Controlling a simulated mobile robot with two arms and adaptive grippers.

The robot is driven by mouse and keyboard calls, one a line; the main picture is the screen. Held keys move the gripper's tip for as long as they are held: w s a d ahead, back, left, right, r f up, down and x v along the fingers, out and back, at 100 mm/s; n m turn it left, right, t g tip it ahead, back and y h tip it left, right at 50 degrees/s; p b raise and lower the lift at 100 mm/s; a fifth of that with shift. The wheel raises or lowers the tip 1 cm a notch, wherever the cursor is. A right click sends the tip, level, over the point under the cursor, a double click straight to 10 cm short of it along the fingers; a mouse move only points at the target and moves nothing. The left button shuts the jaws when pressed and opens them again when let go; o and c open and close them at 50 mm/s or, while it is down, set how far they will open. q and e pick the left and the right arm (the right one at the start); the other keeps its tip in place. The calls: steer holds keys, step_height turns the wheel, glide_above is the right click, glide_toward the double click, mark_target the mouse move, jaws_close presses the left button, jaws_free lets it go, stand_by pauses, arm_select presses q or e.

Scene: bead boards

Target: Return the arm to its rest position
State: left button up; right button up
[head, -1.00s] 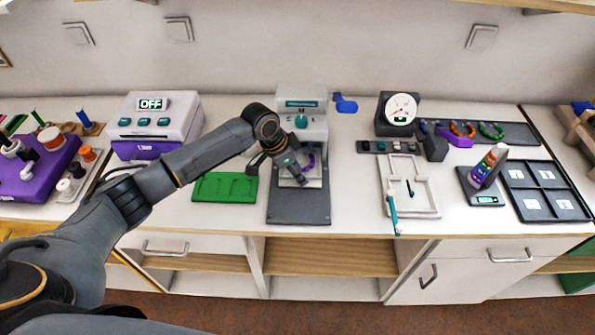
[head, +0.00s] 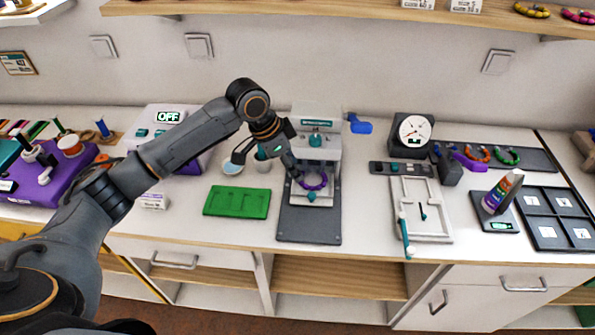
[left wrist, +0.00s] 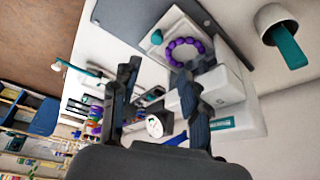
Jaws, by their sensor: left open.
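My left gripper (head: 268,166) is open and empty. In the head view it hangs just left of the white and grey press-like machine (head: 318,150), apart from the counter. A purple bead bracelet (head: 314,186) lies on the machine's pale plate, to the right of the gripper. In the left wrist view the gripper's two fingers (left wrist: 158,100) stand wide apart with nothing between them, and the purple bracelet (left wrist: 184,42) lies beyond them. My left arm reaches in from the left over the counter. My right gripper is not in view.
A green board (head: 237,202) lies below the gripper, left of the machine's dark base. White cups (head: 232,168) stand close beneath the gripper. A box marked OFF (head: 165,118) is behind the arm. A round dial gauge (head: 414,131) and a white frame (head: 424,232) are to the right.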

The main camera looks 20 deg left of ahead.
arm_select(q)
steer(key=shift+s, duration=0.1)
stand_by(0.4)
steer(key=s+d+f, duration=0.6)
steer(key=s+f, duration=0.1)
steer(key=shift+d, duration=0.2)
steer(key=s+d+f+n, duration=0.2)
steer(key=s+d+f, duration=0.1)
steer(key=s, duration=0.5)
steer(key=s+a+f+n+y, duration=0.1)
steer(key=s+a+n+y, duration=0.2)
steer(key=s, duration=0.4)
steer(key=s+a+f+n, duration=0.1)
steer(key=s+a+n, duration=0.2)
steer(key=s+a, duration=0.4)
steer(key=s+d+f, duration=0.1)
steer(key=s+f, duration=0.2)
steer(key=f, duration=2.5)
steer(key=s+a+f+g, duration=0.1)
steer(key=s+a+f, duration=0.1)
steer(key=s+f, duration=1.2)
steer(key=shift+s+a+g+y, duration=0.3)
steer(key=shift+s+a+g, duration=0.1)
steer(key=shift+s, duration=0.65)
